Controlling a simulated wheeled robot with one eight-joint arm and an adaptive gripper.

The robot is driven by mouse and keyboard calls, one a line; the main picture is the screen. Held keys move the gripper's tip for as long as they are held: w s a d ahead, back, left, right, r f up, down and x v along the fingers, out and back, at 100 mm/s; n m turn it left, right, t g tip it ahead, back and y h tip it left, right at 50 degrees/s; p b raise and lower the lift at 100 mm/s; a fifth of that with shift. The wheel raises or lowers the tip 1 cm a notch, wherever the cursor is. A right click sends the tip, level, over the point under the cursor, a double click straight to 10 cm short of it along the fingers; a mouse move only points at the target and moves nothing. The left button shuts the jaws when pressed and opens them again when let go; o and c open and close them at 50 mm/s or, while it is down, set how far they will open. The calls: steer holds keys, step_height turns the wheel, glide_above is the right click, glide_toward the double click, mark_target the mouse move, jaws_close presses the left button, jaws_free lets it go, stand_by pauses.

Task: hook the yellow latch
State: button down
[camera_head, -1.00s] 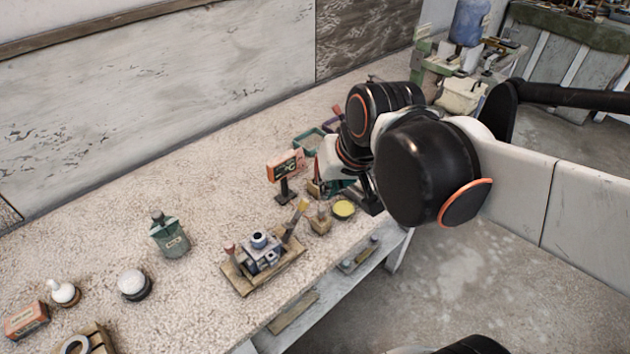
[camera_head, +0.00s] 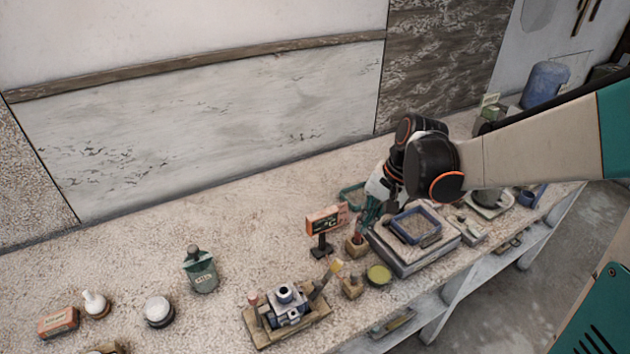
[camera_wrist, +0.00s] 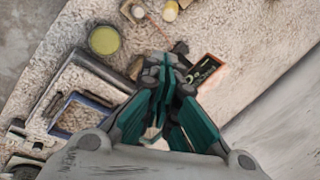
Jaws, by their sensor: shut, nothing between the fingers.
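I cannot make out a yellow latch for certain in either view. My gripper (camera_head: 370,212) is partly hidden by the wrist in the head view. It points down at the bench beside the grey box with the blue tray. In the wrist view my gripper's teal fingers (camera_wrist: 170,68) are shut and empty, close to an orange-framed sign (camera_wrist: 204,72), which also shows in the head view (camera_head: 326,220).
The bench (camera_head: 130,245) holds a blue-rimmed tray (camera_head: 437,222) on a grey box, a yellow round dish (camera_head: 378,275), a wooden tray (camera_head: 262,338) with a small device, and a green bottle (camera_head: 201,272). A wall (camera_head: 200,120) stands behind. The bench's left middle is mostly bare.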

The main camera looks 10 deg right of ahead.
steer(key=shift+m+g+y, duration=0.5)
steer(key=shift+m+g, duration=0.1)
steer(key=shift+m, duration=0.3)
steer(key=w+f, duration=0.1)
steer(key=w+d+f, duration=0.1)
steer(key=f, duration=0.1)
steer(key=d+f, duration=0.1)
steer(key=shift+w+f+p, duration=0.25)
steer(key=shift+w+p, duration=0.05)
steer(key=shift+w, duration=0.1)
steer(key=shift+a+f, duration=0.1)
steer(key=b+x, duration=0.3)
steer(key=x, duration=0.7)
steer(key=shift+f, duration=0.15)
steer(key=s+a+r, duration=0.2)
steer(key=shift+s+r, duration=0.3)
steer(key=shift+a, duration=0.1)
